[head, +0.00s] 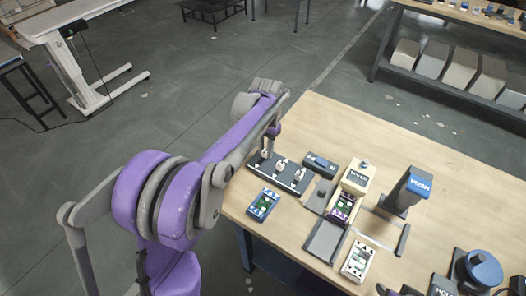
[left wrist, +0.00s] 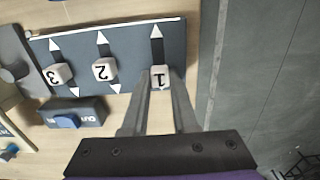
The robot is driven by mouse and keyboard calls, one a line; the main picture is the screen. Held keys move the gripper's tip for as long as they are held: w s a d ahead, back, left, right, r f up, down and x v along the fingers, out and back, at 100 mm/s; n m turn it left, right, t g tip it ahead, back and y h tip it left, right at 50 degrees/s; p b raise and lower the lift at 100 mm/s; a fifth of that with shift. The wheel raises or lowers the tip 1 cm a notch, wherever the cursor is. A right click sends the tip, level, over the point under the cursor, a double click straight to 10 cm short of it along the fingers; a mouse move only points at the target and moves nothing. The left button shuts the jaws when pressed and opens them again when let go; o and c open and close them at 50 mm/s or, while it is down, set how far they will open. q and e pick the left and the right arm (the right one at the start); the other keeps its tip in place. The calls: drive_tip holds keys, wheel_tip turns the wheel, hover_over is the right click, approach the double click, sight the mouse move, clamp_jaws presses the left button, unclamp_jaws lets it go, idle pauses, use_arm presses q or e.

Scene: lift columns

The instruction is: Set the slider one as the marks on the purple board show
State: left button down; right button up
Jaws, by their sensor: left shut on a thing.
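The dark slider board (head: 262,166) lies at the table's near left corner. In the left wrist view, white knobs 1 (left wrist: 160,78), 2 (left wrist: 105,69) and 3 (left wrist: 58,74) sit on it in a row, with white arrows above them. Arrows also show below 2 and 3. My left gripper (left wrist: 160,75) is shut on knob 1, a finger on each side; it also shows in the head view (head: 268,147). The purple board (head: 343,207) stands right of the slider board; its marks are too small to read.
A blue marked card (head: 263,204) and a white one (head: 357,260) lie nearby. A dark box with a blue button (left wrist: 68,121) is close to the slider board. A blue PUSH post (head: 408,190) stands to the right. Dark shapes at the bottom edge may be my right gripper.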

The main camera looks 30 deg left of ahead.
use_arm(q)
drive_tip(key=shift+w+r, duration=0.1)
use_arm(e)
drive_tip(key=shift+s, duration=0.1)
use_arm(q)
drive_tip(key=c, duration=1.1)
unclamp_jaws()
drive_tip(key=o, duration=0.4)
drive_tip(key=shift+w, duration=0.15)
wheel_tip(320, 180, up, 11)
drive_tip(key=shift+f+p, duration=0.15)
drive_tip(key=shift+p, duration=0.15)
use_arm(e)
drive_tip(key=shift+w+r, duration=0.2)
drive_tip(key=shift+r, duration=0.2)
use_arm(q)
drive_tip(key=shift+f, duration=0.1)
